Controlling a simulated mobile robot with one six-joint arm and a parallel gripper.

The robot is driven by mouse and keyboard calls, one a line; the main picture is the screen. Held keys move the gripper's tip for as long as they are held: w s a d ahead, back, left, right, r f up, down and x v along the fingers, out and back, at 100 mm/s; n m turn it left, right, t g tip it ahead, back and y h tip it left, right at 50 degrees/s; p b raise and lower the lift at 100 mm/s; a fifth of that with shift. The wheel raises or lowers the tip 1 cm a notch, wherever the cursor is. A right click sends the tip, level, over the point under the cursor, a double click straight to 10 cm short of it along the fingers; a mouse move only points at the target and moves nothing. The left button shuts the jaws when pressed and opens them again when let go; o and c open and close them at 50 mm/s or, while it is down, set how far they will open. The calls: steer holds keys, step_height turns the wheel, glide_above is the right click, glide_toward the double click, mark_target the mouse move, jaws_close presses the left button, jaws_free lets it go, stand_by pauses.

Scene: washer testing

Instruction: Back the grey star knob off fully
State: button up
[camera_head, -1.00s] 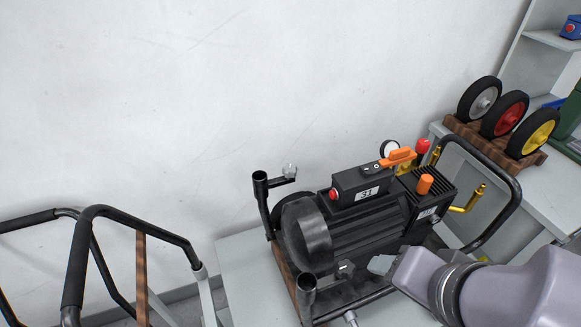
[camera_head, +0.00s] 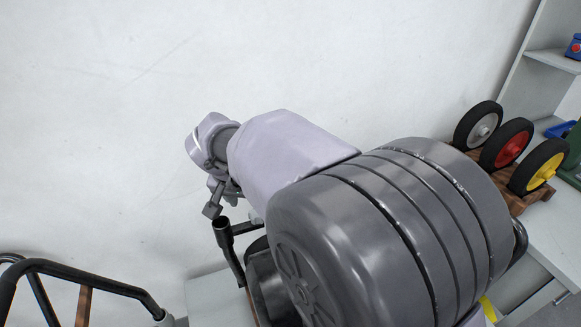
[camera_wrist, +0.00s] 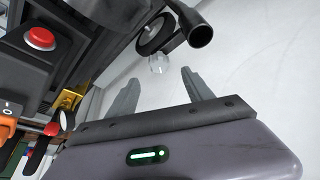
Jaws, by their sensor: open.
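The light grey star knob (camera_wrist: 158,63) shows in the wrist view, beside the open end of a black tube (camera_wrist: 201,36). My gripper (camera_wrist: 162,76) is open and empty. Its two fingers point toward the knob, which appears between and just beyond the fingertips, with no visible contact. In the head view, my gripper (camera_head: 213,200) is above and left of the black tube post (camera_head: 223,236). My arm hides the knob and most of the washer there.
In the wrist view, a red button (camera_wrist: 40,38) and an orange lever (camera_wrist: 6,130) lie left of my fingers. A wheel rack (camera_head: 519,202) stands right, a black handle frame (camera_head: 80,270) lower left. A white wall is behind.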

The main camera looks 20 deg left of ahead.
mark_target(255, 218)
steer(key=b+x, duration=0.2)
steer(key=x, duration=0.6)
steer(key=shift+w+f, duration=0.15)
steer(key=shift+f, duration=0.25)
jaws_close()
